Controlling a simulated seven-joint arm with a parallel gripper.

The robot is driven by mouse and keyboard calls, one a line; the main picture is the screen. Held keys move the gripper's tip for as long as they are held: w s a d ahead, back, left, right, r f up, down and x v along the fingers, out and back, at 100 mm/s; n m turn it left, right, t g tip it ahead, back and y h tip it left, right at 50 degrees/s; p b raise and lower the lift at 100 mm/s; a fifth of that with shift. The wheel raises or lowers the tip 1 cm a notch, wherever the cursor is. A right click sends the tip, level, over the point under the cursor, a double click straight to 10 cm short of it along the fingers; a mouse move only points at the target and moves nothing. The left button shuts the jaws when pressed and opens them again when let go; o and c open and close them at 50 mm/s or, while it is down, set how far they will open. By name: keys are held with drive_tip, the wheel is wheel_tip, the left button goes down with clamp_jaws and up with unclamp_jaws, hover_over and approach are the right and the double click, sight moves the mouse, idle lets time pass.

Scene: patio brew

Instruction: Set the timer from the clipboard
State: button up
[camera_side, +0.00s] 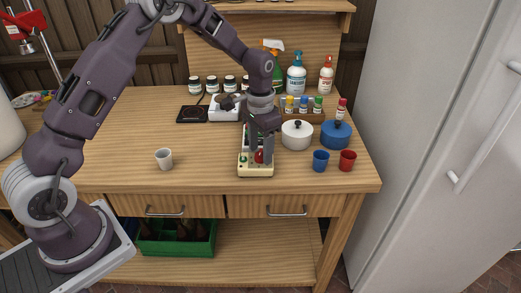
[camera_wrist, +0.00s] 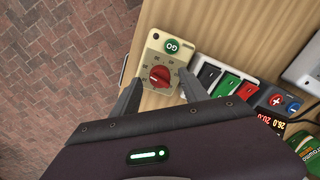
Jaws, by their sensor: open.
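The timer (camera_wrist: 157,53) is a cream box with a red dial (camera_wrist: 160,76) and a green GO button (camera_wrist: 171,47). In the side view the timer (camera_side: 256,170) stands near the table's front edge. My gripper (camera_wrist: 158,92) is open, its two fingers on either side of the dial in the wrist view. In the side view my gripper (camera_side: 261,150) points down over the timer, and contact cannot be told. The dial's numbers are too small to read. I cannot make out a clipboard in either view.
A unit with black, red and green switches (camera_wrist: 224,82) and a display box (camera_wrist: 272,105) adjoin the timer. White (camera_side: 297,135) and blue (camera_side: 335,135) pots stand to the right, with blue (camera_side: 320,161) and red (camera_side: 347,160) cups. A white cup (camera_side: 164,159) stands left; the table between is clear.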

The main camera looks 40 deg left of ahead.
sight(260, 152)
wheel_tip(260, 152, up, 7)
drive_tip(key=shift+f, duration=0.15)
drive_tip(key=s+d+r+n+t, duration=0.1)
drive_tip(key=s+d+r+t, duration=0.15)
drive_tip(key=s+r, duration=1.3)
drive_tip(key=s+d+n+t, duration=0.1)
drive_tip(key=s+t, duration=0.2)
drive_tip(key=s, duration=1.2)
drive_tip(key=shift+s+f, duration=0.15)
drive_tip(key=shift+s, duration=0.15)
